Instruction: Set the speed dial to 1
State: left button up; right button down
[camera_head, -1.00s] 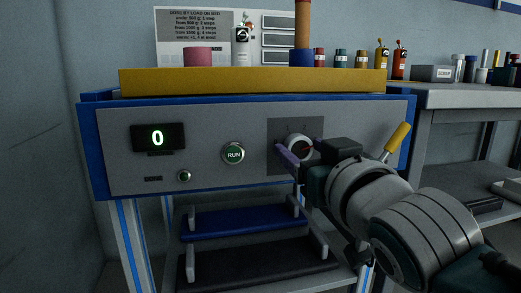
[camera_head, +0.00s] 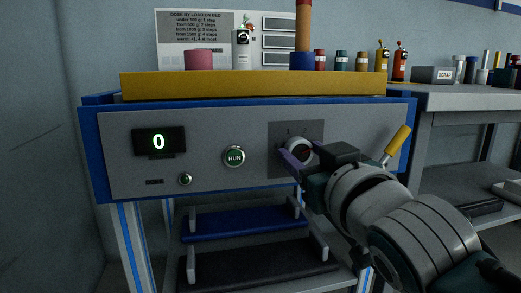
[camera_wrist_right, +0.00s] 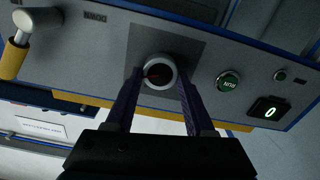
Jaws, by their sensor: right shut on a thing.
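The speed dial (camera_head: 299,147) is a round light-rimmed knob on a dark square plate at the right of the grey front panel. My right gripper (camera_head: 295,155) is shut on it, and its purple fingers partly hide it in the head view. My left gripper is not in view.
A green RUN button (camera_head: 234,156) and a display (camera_head: 158,141) reading 0 are left of the dial. A yellow-handled lever (camera_head: 397,143) stands out to the right, close to my right arm. A yellow bed (camera_head: 250,84) tops the machine.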

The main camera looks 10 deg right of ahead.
jog(key=n+p, duration=0.1)
jog(key=n, duration=0.2)
jog(key=shift+a+r+p, duration=0.1)
jog(key=shift+p, duration=0.2)
jog(key=n+p, duration=0.1)
jog(key=n, duration=0.3)
jog(key=shift+n, duration=0.4)
jog(key=n, duration=0.5)
jog(key=shift+a+f, duration=0.1)
jog(key=shift+f, duration=0.1)
jog(key=n, duration=0.5)
jog(key=shift+f+n, duration=0.15)
jog(key=shift+n, duration=0.25)
jog(key=shift+c, duration=1.3)
grip_release()
